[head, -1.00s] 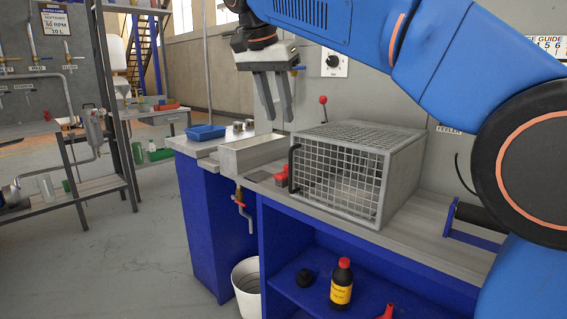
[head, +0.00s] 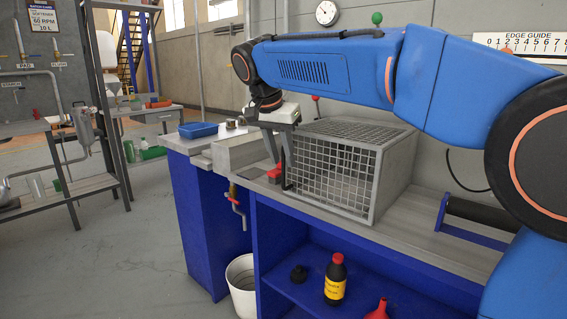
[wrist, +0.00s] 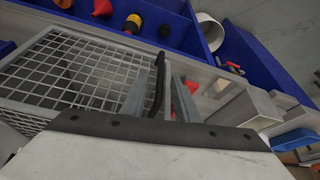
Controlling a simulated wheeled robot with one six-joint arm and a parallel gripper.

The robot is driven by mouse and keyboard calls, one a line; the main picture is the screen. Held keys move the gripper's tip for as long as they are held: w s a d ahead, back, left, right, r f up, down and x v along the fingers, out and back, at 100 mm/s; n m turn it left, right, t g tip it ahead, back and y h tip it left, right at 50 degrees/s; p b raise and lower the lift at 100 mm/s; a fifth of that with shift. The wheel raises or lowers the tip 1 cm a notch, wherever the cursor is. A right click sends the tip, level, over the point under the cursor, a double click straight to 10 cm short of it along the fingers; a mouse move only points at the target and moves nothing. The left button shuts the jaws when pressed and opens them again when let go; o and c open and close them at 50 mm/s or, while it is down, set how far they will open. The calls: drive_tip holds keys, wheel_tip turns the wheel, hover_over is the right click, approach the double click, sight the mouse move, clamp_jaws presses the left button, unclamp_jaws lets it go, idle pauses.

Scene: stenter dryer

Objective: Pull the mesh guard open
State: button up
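The mesh guard (head: 331,172) is a grey wire-grid box on the bench top, and its front face looks closed. In the wrist view the guard (wrist: 65,65) fills the left side. Its black upright handle (wrist: 158,84) stands at the edge of the mesh face. My gripper (wrist: 161,88) is open, with one finger on each side of the handle and gaps showing between fingers and handle. In the head view my gripper (head: 280,168) is at the left front edge of the guard and hides most of the handle.
A red block (head: 275,174) sits on the bench just left of the guard. A metal trough (head: 236,152) and a blue tray (head: 198,130) are further left. A black bottle (head: 335,280) and a red funnel (head: 378,309) are on the shelf below. A white bucket (head: 241,275) stands on the floor.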

drive_tip(key=shift+x, duration=1.3)
clamp_jaws()
drive_tip(key=shift+s, duration=0.1)
